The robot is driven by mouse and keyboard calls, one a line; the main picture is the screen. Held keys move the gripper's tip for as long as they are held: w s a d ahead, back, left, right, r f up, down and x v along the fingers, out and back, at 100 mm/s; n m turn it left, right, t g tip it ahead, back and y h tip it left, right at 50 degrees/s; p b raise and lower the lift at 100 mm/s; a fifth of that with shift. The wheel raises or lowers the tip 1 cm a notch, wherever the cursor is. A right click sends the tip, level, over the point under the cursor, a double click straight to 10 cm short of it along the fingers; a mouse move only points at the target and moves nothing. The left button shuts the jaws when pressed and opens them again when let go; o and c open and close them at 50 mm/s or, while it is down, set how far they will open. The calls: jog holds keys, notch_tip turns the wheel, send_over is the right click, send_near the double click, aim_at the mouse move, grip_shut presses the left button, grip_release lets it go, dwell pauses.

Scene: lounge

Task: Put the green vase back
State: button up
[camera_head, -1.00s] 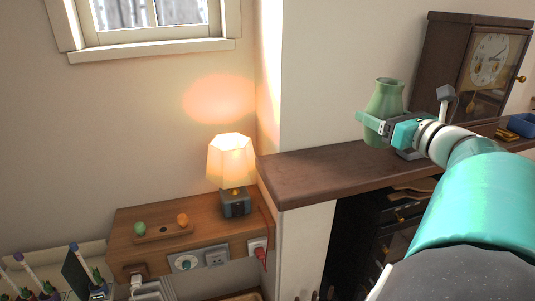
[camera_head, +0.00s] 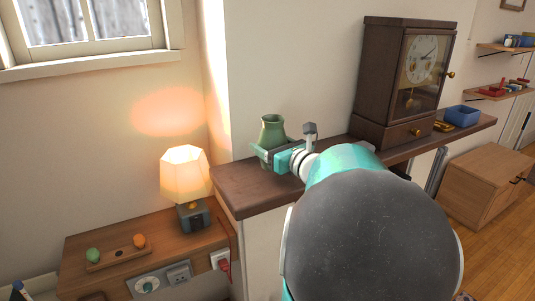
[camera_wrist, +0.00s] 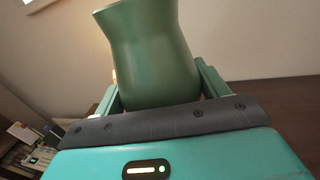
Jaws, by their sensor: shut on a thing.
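The green vase (camera_head: 272,133) is upright, with a flared rim and rounded body. My gripper (camera_head: 268,154) is shut on its lower body, over the left part of the dark brown mantel shelf (camera_head: 245,195). In the wrist view the vase (camera_wrist: 155,55) stands between both fingers of my gripper (camera_wrist: 158,85), tilted slightly in the picture. Its base is hidden by the gripper, so I cannot tell whether it touches the shelf.
A brown clock (camera_head: 405,80) stands on the shelf to the right, with a blue box (camera_head: 463,116) beyond it. A lit lamp (camera_head: 185,175) stands on a lower wooden cabinet (camera_head: 90,245) at left. Bare shelf lies between vase and clock.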

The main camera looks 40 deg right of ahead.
jog(key=shift+f, duration=1.3)
jog(key=shift+s, duration=0.1)
jog(key=o, duration=1.3)
jog(key=shift+f, duration=0.15)
jog(key=shift+c, duration=0.2)
